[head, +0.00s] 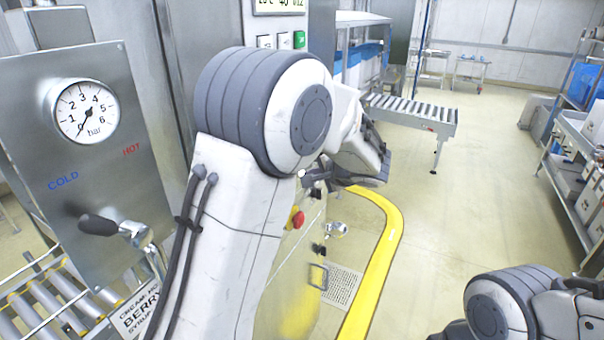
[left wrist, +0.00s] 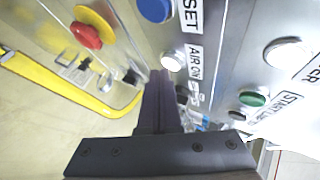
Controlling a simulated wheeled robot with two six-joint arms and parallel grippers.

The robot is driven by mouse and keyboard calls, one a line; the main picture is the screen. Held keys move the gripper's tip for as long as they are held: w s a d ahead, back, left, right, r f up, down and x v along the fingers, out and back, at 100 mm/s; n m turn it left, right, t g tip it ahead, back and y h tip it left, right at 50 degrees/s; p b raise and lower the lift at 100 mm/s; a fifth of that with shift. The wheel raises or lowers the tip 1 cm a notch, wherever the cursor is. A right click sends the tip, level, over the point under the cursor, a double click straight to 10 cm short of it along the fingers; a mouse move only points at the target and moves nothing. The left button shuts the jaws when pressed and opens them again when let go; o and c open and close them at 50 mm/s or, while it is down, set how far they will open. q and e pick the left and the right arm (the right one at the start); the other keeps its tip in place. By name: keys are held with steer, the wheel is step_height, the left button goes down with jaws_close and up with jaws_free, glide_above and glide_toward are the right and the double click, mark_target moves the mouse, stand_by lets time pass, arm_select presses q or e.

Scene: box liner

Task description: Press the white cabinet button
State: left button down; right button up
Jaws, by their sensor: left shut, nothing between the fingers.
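In the left wrist view a small round white button (left wrist: 171,62) sits on the metal cabinet front, beside an "AIR ON" label. My left gripper (left wrist: 160,76) is shut and empty, its fingertips right by this button's lower edge; I cannot tell whether they touch it. A larger white button (left wrist: 287,53) sits on another panel face at the right, above a green button (left wrist: 253,98). In the head view my left gripper (head: 345,172) is beside the cabinet's front, partly hidden by my arm. My right gripper is out of view; only its arm shows at lower right.
A red button (left wrist: 86,36) on a yellow base and a blue button (left wrist: 154,9) are close to the fingers. A gauge panel (head: 60,165) with a lever stands at left. Open floor (head: 480,190) lies to the right; a roller conveyor (head: 410,108) is behind.

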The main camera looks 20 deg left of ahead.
arm_select(q)
steer(key=shift+d, duration=0.3)
steer(key=d+b, duration=0.1)
steer(key=d, duration=0.4)
steer(key=shift+s, duration=0.15)
steer(key=shift+d, duration=0.1)
stand_by(0.8)
steer(key=s+d+f+g+h, duration=0.2)
steer(key=s+d, duration=0.3)
steer(key=s, duration=0.6)
steer(key=s+d+f+m+g+h+b, duration=0.1)
steer(key=s+d+f+h, duration=0.4)
steer(key=s, duration=0.7)
steer(key=s+d+f+g+h+b, duration=0.1)
steer(key=s+d+f+g+h, duration=0.2)
steer(key=s, duration=0.9)
steer(key=d, duration=0.2)
steer(key=shift+s+d+f+m+g, duration=0.2)
steer(key=shift+d+m+g, duration=0.1)
steer(key=shift+d+g, duration=0.1)
